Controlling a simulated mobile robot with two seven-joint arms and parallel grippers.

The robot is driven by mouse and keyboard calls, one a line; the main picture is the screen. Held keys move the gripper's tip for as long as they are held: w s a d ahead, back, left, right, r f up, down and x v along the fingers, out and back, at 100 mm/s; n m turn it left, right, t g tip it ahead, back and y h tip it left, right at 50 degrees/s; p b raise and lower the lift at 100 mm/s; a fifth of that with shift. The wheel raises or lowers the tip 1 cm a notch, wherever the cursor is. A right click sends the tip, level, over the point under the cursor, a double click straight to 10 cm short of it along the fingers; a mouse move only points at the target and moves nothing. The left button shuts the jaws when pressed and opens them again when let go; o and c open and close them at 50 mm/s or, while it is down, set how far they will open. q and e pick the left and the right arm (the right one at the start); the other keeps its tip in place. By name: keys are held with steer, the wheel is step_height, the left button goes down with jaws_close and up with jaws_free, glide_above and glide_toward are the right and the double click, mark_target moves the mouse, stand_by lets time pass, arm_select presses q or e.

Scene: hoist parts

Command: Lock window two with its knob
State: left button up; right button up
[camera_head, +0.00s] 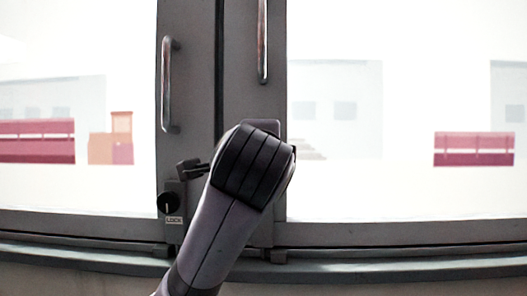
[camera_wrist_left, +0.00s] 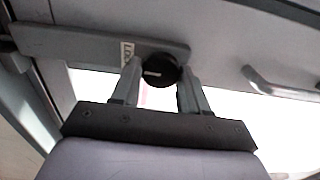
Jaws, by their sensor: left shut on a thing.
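In the wrist view my left gripper (camera_wrist_left: 160,80) has one finger on each side of a round black knob (camera_wrist_left: 157,68) and is shut on it. The knob sits near the end of a grey plate (camera_wrist_left: 75,42), with a LOCK label (camera_wrist_left: 127,53) beside it. A pale mark lies on its face. In the head view my left wrist covers this knob and the fingers; only the top of a grey plate (camera_head: 262,126) on the right window frame shows. Another black knob (camera_head: 166,203) with a LOCK label (camera_head: 174,220) is on the left window frame, untouched.
A metal handle (camera_head: 168,85) stands on the left frame and another (camera_head: 262,40) on the right frame, above my wrist. A handle also shows right of the knob in the wrist view (camera_wrist_left: 280,84). A sill (camera_head: 400,268) runs below the windows.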

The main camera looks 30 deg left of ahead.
arm_select(q)
steer(key=o, duration=1)
steer(key=shift+v, duration=3.65)
